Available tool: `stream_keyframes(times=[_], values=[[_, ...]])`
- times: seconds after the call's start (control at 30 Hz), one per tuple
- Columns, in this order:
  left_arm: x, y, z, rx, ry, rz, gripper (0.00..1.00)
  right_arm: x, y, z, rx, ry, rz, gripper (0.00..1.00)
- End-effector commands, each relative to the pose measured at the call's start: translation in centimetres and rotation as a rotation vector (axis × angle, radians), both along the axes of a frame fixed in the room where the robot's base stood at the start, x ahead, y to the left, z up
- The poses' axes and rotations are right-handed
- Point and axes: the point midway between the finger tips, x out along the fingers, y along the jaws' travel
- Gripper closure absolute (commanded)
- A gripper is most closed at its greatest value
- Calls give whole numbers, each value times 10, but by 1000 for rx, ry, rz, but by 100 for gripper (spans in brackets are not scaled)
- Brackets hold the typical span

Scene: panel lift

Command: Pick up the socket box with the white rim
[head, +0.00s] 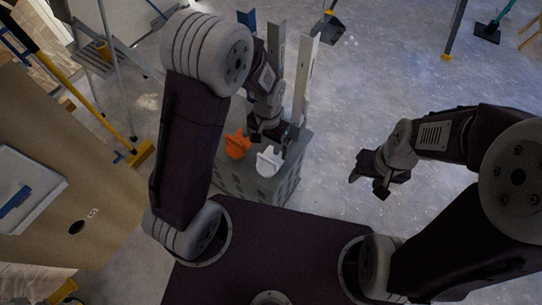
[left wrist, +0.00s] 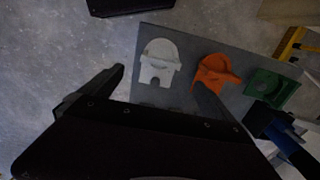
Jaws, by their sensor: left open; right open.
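A socket box with a white rim (head: 269,162) sits on top of a grey block-like stand (head: 285,185) in the head view. In the left wrist view the white-rimmed box (left wrist: 160,60) lies on the grey top, ahead of the gap between my fingers. An orange-rimmed box (head: 238,145) is beside it, and also shows in the left wrist view (left wrist: 213,73). My left gripper (head: 268,131) is open and empty, above the stand's far side. One finger overlaps the orange box's lower edge in the wrist view. My right gripper (head: 366,186) is open and empty, away to the right of the stand.
A green-rimmed box (left wrist: 270,88) stands beyond the orange one. Upright pale profiles (head: 305,80) rise behind the stand. A wooden panel (head: 65,190) is at the left, with a yellow broom (head: 141,154) near it. The floor at the right is mostly clear.

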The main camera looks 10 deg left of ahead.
Motion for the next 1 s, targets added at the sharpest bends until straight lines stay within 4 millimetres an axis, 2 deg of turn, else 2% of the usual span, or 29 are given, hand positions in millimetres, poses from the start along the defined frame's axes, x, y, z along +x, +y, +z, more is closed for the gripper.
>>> stream_keyframes(times=[0.13,0.33,0.53,0.8,1.0], values=[[0,0,-6,0,0,-1,0,0,0,-3,0,0,0,51],[-1,0,-37,0,1,0,0,0,0,-16,0,0,0,51],[-1,0,-45,0,0,0,0,0,0,-18,0,0,0,51],[-3,1,-90,0,1,0,0,0,0,-37,0,0,0,51],[-2,1,-90,-1,-2,0,0,0,0,-35,0,0,0,51]])
